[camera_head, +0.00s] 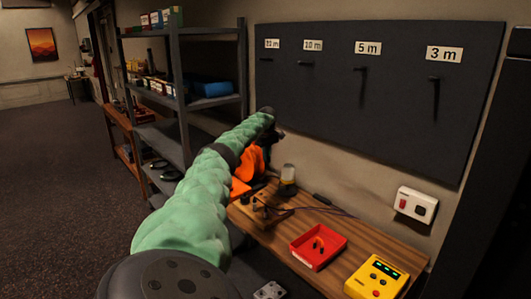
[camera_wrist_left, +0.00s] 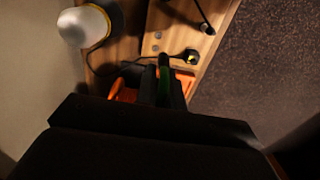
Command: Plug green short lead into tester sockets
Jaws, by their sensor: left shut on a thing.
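My left gripper (camera_head: 274,133) is at the end of the green-sleeved arm, above the far part of the wooden bench, near an orange thing. In the left wrist view its dark fingers (camera_wrist_left: 166,88) are shut on a dark green thing, which looks like the green short lead (camera_wrist_left: 164,74). Most of the lead is hidden by the fingers, and its ends cannot be made out. The yellow tester (camera_head: 377,279) with a lit green display sits at the near right end of the bench, well apart from the gripper. Its sockets are too small to tell. My right gripper does not show.
A red tray (camera_head: 302,258) holding small dark pieces stands left of the tester. A jar-like thing (camera_head: 288,176) stands near the wall, and thin leads (camera_head: 322,210) lie on the bench (camera_head: 268,231). A dark board with length labels (camera_head: 330,95) hangs above. Shelves (camera_head: 180,90) stand left.

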